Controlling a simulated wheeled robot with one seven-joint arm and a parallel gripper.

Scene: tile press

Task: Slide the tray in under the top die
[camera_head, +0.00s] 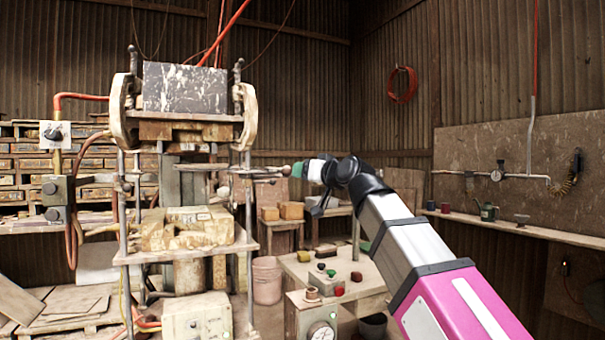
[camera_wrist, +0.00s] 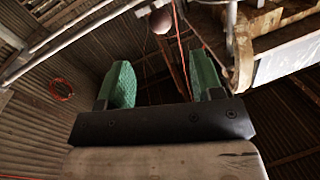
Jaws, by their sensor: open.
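The tile press stands at the left in the head view. Its top die, which looks like the tan block (camera_head: 188,132), sits under a dark speckled block. Below a gap, pale blocks (camera_head: 188,228) rest on a wooden board (camera_head: 240,243); I cannot tell which part is the tray. My gripper (camera_head: 304,170) is open, right of the press and level with the gap, near a thin horizontal bar (camera_head: 262,171). In the wrist view, my gripper's green fingers (camera_wrist: 163,82) stand apart with nothing between them; part of the press shows at upper right.
A small table (camera_head: 352,276) with a control box and coloured buttons stands right of the press. A pink bucket (camera_head: 267,280) is on the floor between them. A wall shelf (camera_head: 520,226) runs along the right.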

